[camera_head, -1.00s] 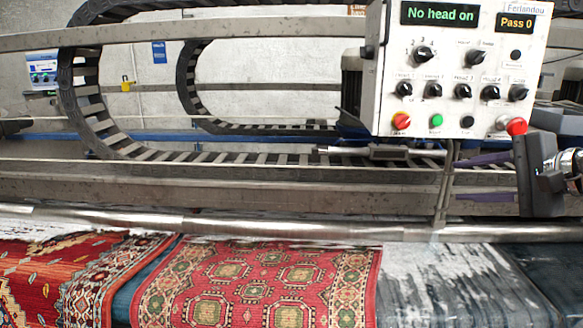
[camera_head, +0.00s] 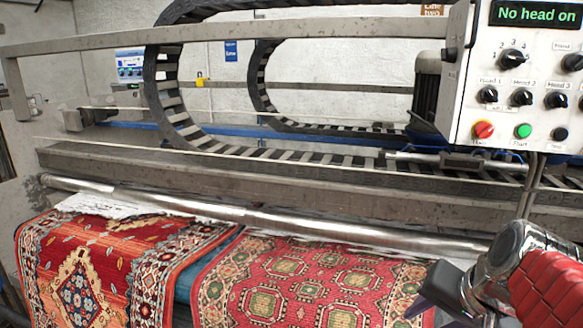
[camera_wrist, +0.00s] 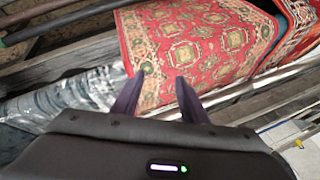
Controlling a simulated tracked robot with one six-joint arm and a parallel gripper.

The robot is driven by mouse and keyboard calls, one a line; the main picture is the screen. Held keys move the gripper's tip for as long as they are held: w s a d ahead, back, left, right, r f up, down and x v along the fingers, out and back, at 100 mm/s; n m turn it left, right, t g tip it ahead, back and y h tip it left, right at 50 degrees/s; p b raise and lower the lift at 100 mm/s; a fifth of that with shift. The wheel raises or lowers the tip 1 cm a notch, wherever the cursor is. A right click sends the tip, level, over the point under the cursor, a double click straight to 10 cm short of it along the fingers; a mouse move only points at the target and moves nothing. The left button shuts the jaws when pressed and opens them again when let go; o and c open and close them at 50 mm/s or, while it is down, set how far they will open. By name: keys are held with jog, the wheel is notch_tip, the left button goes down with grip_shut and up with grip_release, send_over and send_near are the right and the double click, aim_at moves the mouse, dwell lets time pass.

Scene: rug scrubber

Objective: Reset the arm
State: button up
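My gripper (camera_head: 420,306) shows at the lower right of the head view, in front of the red patterned rug, with my red-sleeved arm behind it. In the wrist view, my gripper (camera_wrist: 160,80) has its two dark purple fingers spread apart with nothing between them. The red rug (camera_wrist: 205,40) lies beyond the fingertips there. The control panel (camera_head: 510,85) is at the upper right of the head view, cut off by the edge. Its display reads "No head on". My gripper is below the panel and apart from it.
A second rug (camera_head: 100,265), red with a diamond pattern, lies at the left. A metal roller (camera_head: 270,215) and a long beam (camera_head: 250,175) run across behind the rugs. Black cable chains (camera_head: 165,90) hang above. A wall control box (camera_head: 130,66) is at the back left.

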jog(key=s+a+f+n, duration=0.5)
jog(key=s+a+n, duration=0.2)
jog(key=a, duration=0.1)
jog(key=shift+s+a+n+h, duration=0.3)
jog(key=shift+h, duration=0.1)
dwell(0.8)
dwell(0.4)
